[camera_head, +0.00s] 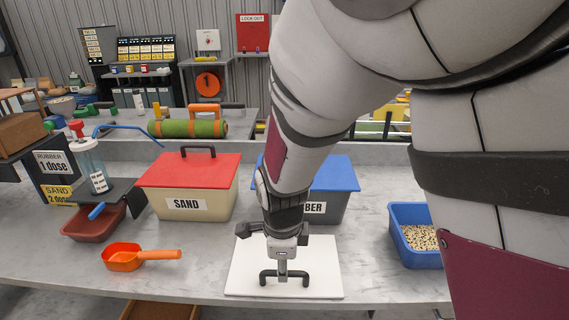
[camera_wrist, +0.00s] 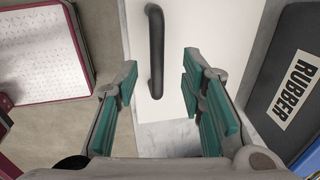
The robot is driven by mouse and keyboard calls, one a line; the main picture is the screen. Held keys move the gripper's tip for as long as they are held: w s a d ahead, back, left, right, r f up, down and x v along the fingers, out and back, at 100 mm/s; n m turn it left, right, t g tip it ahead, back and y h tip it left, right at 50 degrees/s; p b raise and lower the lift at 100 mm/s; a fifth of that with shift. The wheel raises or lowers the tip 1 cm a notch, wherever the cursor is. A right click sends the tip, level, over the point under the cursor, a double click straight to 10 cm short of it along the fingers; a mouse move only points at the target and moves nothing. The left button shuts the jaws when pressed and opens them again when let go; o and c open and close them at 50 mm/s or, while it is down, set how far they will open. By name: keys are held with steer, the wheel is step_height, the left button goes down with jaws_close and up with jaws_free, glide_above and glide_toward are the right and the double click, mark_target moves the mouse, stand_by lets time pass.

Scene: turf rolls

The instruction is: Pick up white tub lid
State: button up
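The white tub lid (camera_head: 240,275) is a flat white plate lying on the grey bench near its front edge, with a black bar handle (camera_head: 306,278) on top. My gripper (camera_head: 283,258) is over the lid, pointing down at the handle, and partly covers it. In the wrist view the lid (camera_wrist: 215,28) and its black handle (camera_wrist: 155,40) lie ahead of the open green-padded fingers (camera_wrist: 160,80). The handle lines up with the gap between them, with room on both sides. Whether the fingertips are down level with the handle, I cannot tell.
A sand tub (camera_head: 187,203) with a red lid stands behind left, a rubber tub (camera_head: 335,205) with a blue lid behind. An orange scoop (camera_head: 123,258) lies left. A blue bin (camera_head: 412,250) of granules stands right. My arm hides part of the bench.

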steer(key=f, duration=0.1)
steer(key=f+b, duration=0.1)
steer(key=f, duration=0.3)
steer(key=shift+w+a+b, duration=0.25)
steer(key=shift+w+b, duration=0.1)
jaws_close()
steer(key=shift+r, duration=0.15)
